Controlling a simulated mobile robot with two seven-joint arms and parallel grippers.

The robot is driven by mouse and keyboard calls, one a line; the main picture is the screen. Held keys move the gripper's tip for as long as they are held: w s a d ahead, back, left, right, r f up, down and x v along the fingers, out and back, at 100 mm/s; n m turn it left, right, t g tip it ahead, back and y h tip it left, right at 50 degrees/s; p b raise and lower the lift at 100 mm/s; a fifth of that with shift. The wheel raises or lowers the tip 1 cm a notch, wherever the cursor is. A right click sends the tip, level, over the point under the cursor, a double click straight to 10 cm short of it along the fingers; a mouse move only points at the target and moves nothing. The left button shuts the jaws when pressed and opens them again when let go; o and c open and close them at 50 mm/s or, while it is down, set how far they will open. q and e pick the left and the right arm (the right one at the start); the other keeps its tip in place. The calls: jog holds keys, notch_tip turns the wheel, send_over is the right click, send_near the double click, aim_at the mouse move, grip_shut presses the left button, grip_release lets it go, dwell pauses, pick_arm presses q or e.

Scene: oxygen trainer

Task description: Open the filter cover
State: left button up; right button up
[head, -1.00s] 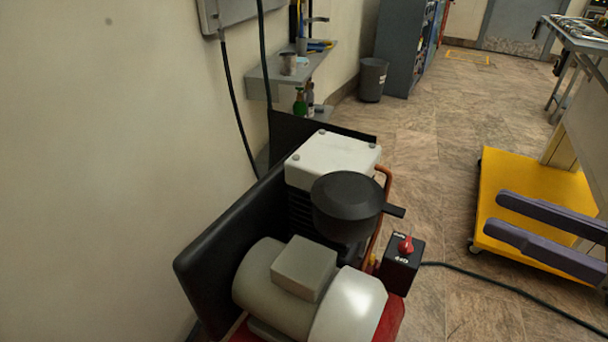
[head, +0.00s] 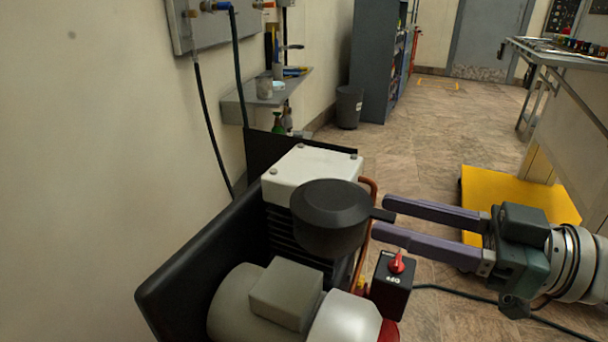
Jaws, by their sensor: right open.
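The filter cover (head: 330,206) is a round black cap on the compressor, in the middle of the head view. A short flat tab (head: 382,214) sticks out from its right side. It looks closed. My right gripper (head: 380,217) comes in from the right with two long purple fingers spread apart. The fingertips lie at the tab's end, one above and one below it in the picture. I cannot tell whether they touch it. The gripper holds nothing. My left gripper is out of view.
A black switch box (head: 390,285) with a red knob stands just below the right fingers. A copper pipe (head: 369,205) runs behind the cover. The grey motor (head: 240,305) is in front, and a black panel (head: 190,250) is at left. A yellow cart (head: 530,195) stands behind my right arm.

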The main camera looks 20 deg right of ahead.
grip_shut()
dwell(0.4)
dwell(1.1)
